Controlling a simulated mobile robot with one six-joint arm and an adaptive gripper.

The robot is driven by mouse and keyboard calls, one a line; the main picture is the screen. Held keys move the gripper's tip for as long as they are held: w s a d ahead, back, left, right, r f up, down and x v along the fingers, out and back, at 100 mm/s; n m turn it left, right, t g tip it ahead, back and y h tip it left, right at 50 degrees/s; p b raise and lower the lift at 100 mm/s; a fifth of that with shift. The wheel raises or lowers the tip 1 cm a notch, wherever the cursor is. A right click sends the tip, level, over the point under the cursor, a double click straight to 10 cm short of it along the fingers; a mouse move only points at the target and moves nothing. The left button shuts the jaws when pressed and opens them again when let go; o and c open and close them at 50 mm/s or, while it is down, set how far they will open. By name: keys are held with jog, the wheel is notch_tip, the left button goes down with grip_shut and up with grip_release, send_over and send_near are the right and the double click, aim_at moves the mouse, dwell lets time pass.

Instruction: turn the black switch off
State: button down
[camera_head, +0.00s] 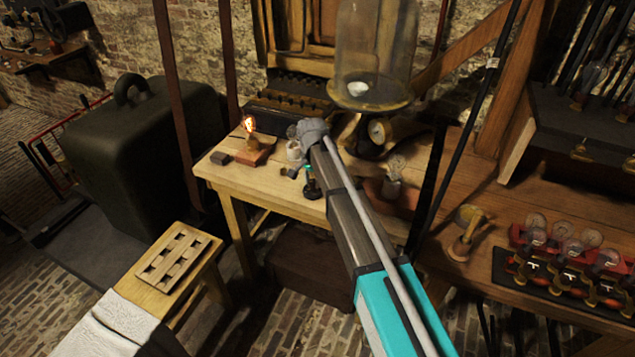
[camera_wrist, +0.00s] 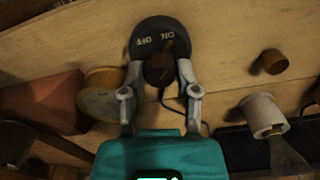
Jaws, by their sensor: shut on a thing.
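The black switch (camera_wrist: 143,32) is a round dark disc marked ON and OFF, with a dark knob (camera_wrist: 160,70) standing on it. In the wrist view the lettering is upside down, and the turn of the knob is hard to read. My gripper (camera_wrist: 161,69) has one finger on each side of the knob and is shut on it. In the head view the switch (camera_head: 313,190) is a small dark shape on the wooden table, partly hidden by my arm. A bulb (camera_head: 250,125) on a reddish block glows at the table's left.
The wooden table (camera_head: 285,200) also carries small dark blocks (camera_head: 221,158). A tall glass bell jar (camera_head: 372,45) stands close behind my arm. An unlit bulb (camera_head: 394,170) is at the right. In the wrist view, a yellowish round piece (camera_wrist: 100,95) and a white cylinder (camera_wrist: 262,115) flank my gripper.

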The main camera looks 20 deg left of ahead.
jog(key=shift+d, duration=0.15)
jog(key=n, duration=0.4)
jog(key=shift+s, duration=0.1)
jog(key=n, duration=0.4)
jog(key=shift+n, duration=0.3)
jog(key=n, duration=0.8)
jog(key=shift+n, duration=0.4)
jog(key=shift+c, duration=1.8)
grip_release()
